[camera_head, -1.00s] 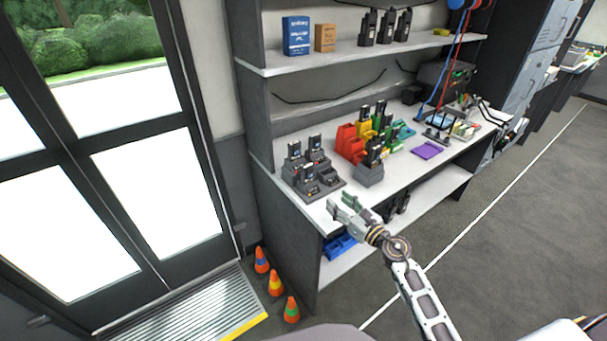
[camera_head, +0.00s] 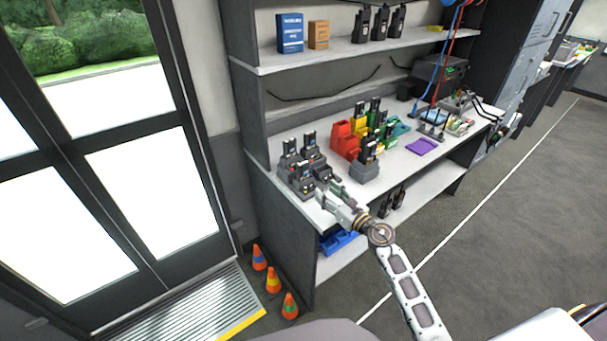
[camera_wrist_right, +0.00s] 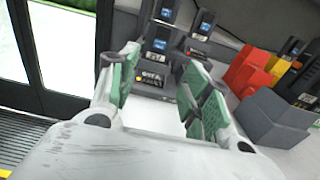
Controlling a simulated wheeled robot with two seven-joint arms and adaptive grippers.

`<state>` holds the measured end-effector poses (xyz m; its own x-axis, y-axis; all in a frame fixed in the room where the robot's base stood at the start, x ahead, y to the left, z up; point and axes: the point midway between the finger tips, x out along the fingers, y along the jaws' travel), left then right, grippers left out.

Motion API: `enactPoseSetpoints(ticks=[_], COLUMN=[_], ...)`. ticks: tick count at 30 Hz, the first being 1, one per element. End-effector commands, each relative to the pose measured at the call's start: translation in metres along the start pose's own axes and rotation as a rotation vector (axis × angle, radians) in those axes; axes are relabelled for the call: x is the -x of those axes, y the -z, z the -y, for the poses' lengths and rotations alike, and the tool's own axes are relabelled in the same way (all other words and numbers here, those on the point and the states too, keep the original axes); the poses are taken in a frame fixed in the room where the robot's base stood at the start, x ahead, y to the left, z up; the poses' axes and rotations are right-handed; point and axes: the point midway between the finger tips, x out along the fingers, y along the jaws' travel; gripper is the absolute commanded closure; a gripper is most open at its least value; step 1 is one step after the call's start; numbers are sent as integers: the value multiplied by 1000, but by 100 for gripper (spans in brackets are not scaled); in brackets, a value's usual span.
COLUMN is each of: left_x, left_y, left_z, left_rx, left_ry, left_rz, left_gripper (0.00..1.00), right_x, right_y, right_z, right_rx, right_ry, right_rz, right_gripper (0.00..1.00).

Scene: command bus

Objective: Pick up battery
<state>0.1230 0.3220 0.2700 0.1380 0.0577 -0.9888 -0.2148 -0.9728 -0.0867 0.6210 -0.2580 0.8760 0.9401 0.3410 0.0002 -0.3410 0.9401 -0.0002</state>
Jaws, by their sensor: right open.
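A dark grey charging station (camera_head: 290,180) stands at the left end of the bench, with several upright dark units (camera_head: 309,140) with bluish labels seated in it. I cannot tell for sure which is the battery. My right gripper (camera_head: 327,192) is open and empty at the bench's front edge, just in front of the station. In the right wrist view, its green-padded fingers (camera_wrist_right: 158,82) are spread either side of a low front block (camera_wrist_right: 151,78) with a label and small orange marks. An upright unit (camera_wrist_right: 160,40) stands behind that block. My left gripper is not in view.
Right of the station stand a grey holder (camera_head: 364,173), red bins (camera_head: 344,140) and yellow and green ones. A purple pad (camera_head: 421,146) lies farther right. A shelf (camera_head: 340,52) hangs above. Cones (camera_head: 273,280) stand on the floor at left.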

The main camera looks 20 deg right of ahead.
Motion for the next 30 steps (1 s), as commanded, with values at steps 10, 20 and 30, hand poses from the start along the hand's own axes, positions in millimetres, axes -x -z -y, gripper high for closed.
enactPoseSetpoints(ticks=[10,20,30], left_x=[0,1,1], left_y=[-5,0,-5], left_z=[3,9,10], left_rx=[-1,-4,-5], left_ry=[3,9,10], left_rz=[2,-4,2], left_gripper=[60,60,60], right_x=[-30,-49,-50], right_y=[0,0,0], right_z=[0,0,0], right_rx=[-2,-1,0], right_ry=[1,0,0], right_rz=[1,-1,-1], right_gripper=[52,52,52])
